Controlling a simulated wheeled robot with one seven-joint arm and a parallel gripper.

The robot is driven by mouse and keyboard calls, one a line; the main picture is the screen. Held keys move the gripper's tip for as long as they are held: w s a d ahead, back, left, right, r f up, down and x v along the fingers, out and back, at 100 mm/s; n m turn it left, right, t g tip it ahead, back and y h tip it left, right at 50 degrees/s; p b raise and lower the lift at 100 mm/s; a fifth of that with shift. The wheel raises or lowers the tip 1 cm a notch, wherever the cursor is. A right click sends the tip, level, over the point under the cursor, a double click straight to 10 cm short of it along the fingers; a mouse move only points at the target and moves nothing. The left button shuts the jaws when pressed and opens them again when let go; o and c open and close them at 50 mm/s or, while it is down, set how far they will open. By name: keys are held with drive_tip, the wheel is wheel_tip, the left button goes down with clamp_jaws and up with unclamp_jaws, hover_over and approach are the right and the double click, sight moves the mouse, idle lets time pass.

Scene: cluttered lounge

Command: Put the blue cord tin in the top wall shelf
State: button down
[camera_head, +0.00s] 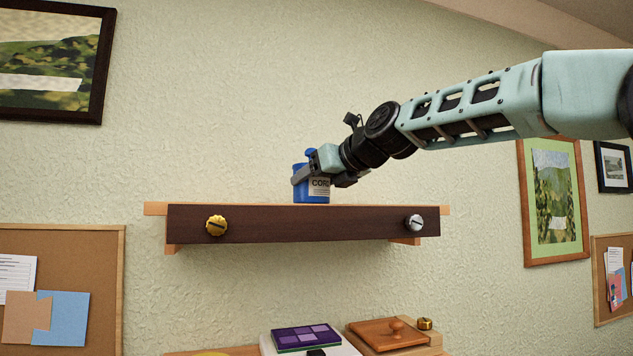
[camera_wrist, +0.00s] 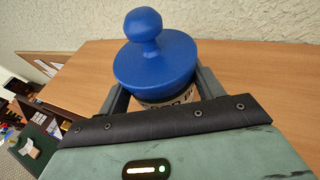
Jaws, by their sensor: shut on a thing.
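The blue cord tin (camera_head: 312,194) has a knobbed lid and a white label with dark lettering. It is upright at the top wall shelf (camera_head: 305,223), which has a dark front board and a light wood top. In the head view its lower edge is at the level of the board's top edge; I cannot tell if it touches the shelf. My gripper (camera_head: 312,178) is shut on the tin from the right. In the wrist view the tin's lid (camera_wrist: 155,62) shows between the fingers of my gripper (camera_wrist: 158,92), over the wooden shelf surface (camera_wrist: 255,70).
A gold knob (camera_head: 216,225) and a silver knob (camera_head: 415,223) are on the shelf's front board. The shelf top is clear on both sides of the tin. Below are a purple box (camera_head: 305,338) and a wooden lidded box (camera_head: 388,334). Framed pictures and cork boards hang on the wall.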

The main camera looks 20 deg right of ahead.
drive_tip(key=shift+f, duration=0.1)
drive_tip(key=shift+c, duration=1.3)
unclamp_jaws()
drive_tip(key=shift+s+d+b, duration=0.3)
drive_tip(key=shift+s+b, duration=0.1)
drive_tip(key=shift+b, duration=0.2)
drive_tip(key=b+v, duration=0.6)
drive_tip(key=v, duration=0.5)
drive_tip(key=shift+a+r+b, duration=0.2)
drive_tip(key=shift+r+b, duration=0.1)
drive_tip(key=shift+s, duration=0.1)
